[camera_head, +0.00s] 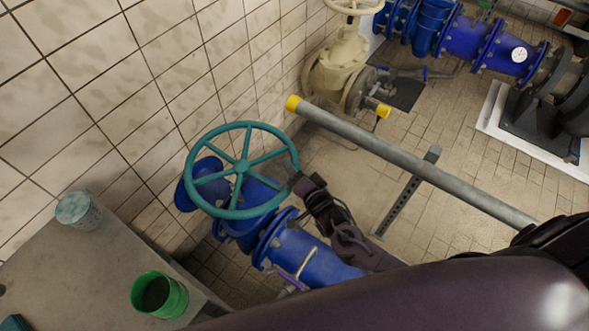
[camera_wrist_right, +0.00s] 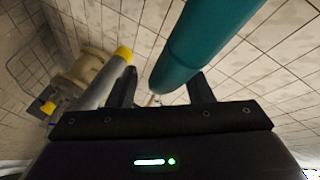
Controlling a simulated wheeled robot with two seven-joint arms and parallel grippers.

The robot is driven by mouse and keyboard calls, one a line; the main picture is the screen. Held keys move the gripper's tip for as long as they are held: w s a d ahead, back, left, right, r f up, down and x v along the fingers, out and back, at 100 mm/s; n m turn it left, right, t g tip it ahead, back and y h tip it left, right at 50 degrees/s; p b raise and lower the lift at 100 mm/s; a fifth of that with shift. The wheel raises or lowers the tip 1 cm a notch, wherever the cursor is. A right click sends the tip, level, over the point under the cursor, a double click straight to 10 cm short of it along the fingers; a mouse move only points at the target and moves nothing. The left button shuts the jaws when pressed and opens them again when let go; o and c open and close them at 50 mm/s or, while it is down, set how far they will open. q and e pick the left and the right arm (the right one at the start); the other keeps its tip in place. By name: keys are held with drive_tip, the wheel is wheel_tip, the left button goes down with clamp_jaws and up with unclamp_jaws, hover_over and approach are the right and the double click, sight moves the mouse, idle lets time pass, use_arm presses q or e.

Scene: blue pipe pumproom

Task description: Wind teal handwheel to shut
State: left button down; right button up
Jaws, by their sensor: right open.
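The teal handwheel (camera_head: 241,167) sits on top of the blue valve (camera_head: 245,232), close to the tiled wall in the head view. It is a round rim with several spokes. My right gripper (camera_head: 293,176) is at the right side of the rim. In the right wrist view, my right gripper (camera_wrist_right: 163,85) is open, and the teal rim (camera_wrist_right: 207,40) runs between the lines of its two fingers. I cannot tell whether either finger touches the rim. My left gripper is not in view.
A grey rail (camera_head: 420,167) with yellow ends runs just right of the wheel. A cream valve (camera_head: 340,66) and blue pipes (camera_head: 465,43) stand behind. At left, a grey ledge (camera_head: 85,285) holds a green cup (camera_head: 174,297) and a pale teal container (camera_head: 78,211).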

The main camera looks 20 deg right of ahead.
drive_tip(key=b+v, duration=0.1)
drive_tip(key=v, duration=0.6)
drive_tip(key=shift+s, duration=0.35)
